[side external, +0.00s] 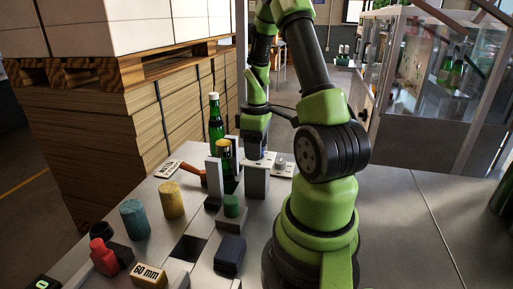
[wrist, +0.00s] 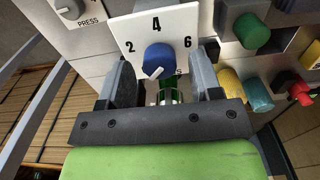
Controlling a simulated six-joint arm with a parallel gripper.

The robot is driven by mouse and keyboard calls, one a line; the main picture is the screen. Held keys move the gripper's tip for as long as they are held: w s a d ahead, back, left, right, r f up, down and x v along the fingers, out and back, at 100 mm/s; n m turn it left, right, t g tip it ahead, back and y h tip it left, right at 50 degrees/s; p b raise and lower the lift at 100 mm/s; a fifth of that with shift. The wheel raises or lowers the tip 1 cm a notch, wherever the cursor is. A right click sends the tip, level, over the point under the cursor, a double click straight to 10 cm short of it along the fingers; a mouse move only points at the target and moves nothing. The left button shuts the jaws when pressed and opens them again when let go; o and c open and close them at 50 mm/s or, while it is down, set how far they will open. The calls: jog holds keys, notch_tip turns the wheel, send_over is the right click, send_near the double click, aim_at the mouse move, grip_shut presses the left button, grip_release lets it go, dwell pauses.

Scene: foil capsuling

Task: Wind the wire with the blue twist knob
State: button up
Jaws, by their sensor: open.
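The blue twist knob (wrist: 158,60) sits on a white dial plate (wrist: 183,22) marked 2, 4 and 6 in the wrist view. Its white pointer mark points to the lower left. My gripper (wrist: 160,68) is open, with one dark finger on each side of the knob; gaps show on both sides. I cannot tell how far the fingertips are above the plate. In the side view my gripper (side external: 257,150) points down over the grey block with the plate, and the knob is hidden there. I cannot make out the wire.
A grey knob marked PRESS (wrist: 70,8) is beside the dial. A green bottle (side external: 215,120) and a gold-topped bottle (side external: 223,150) stand close by. A green cylinder (side external: 231,205), yellow cylinder (side external: 171,200), teal cylinder (side external: 134,219) and red piece (side external: 103,256) are nearer. The bench's right side is clear.

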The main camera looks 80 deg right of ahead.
jog(key=shift+f, duration=0.35)
jog(key=c, duration=0.9)
jog(key=shift+c, duration=0.2)
